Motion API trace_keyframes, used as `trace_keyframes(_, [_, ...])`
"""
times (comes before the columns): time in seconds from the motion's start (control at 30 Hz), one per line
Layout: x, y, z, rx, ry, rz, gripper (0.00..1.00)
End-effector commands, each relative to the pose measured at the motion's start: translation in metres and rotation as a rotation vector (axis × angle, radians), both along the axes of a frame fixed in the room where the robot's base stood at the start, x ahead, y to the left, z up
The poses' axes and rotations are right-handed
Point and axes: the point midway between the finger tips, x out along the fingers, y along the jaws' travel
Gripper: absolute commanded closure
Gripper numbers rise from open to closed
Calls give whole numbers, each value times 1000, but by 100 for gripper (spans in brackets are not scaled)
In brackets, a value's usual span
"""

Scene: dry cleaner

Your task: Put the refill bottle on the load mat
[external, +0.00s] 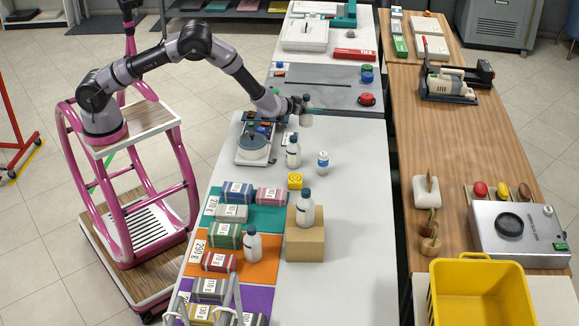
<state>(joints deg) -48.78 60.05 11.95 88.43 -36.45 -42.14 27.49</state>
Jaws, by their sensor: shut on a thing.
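My gripper (300,105) is shut on a white bottle with a dark cap (307,119) near the far end of the white table. The held bottle is upright; whether its base touches the table cannot be told. Similar white bottles stand by the scale (293,157), on a cardboard box (305,215) and on the orange mat (252,249). No label shows which one is the refill bottle. A grey mat (335,92) lies just beyond my gripper. Teal (262,221), orange (262,271) and purple (262,298) mats lie nearer. Which is the load mat is unclear.
The scale (255,147) stands left of the bottles. A small blue-and-white bottle (323,161), a yellow block (295,181) and the cardboard box (304,243) stand on the white table. Folded bundles cover much of the coloured mats. The table's right side is clear.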

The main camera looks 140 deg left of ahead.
Motion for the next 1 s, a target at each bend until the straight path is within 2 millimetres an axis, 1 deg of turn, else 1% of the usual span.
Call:
trace_keyframes(0.03, [2,1,20,9,-4,-2,100])
trace_keyframes(0.07, [2,1,29,8,-4,-2,100])
trace_keyframes(0.1, [2,1,45,10,-5,-1,100])
trace_keyframes(0.2, [2,0,80,9,-5,-1,100])
trace_keyframes(0.3, [1,0,110,8,-5,0,100])
trace_keyframes(0.4, [1,0,134,6,-3,-1,100])
trace_keyframes(0.6, [2,0,173,6,-4,-2,100])
trace_keyframes(0.77, [30,-12,166,2,-2,-57,100])
trace_keyframes(0.87, [52,-22,163,3,-1,-101,100])
trace_keyframes(0.97, [78,-36,159,2,-3,-155,100])
trace_keyframes(1.0, [91,-43,158,2,-2,-181,100])
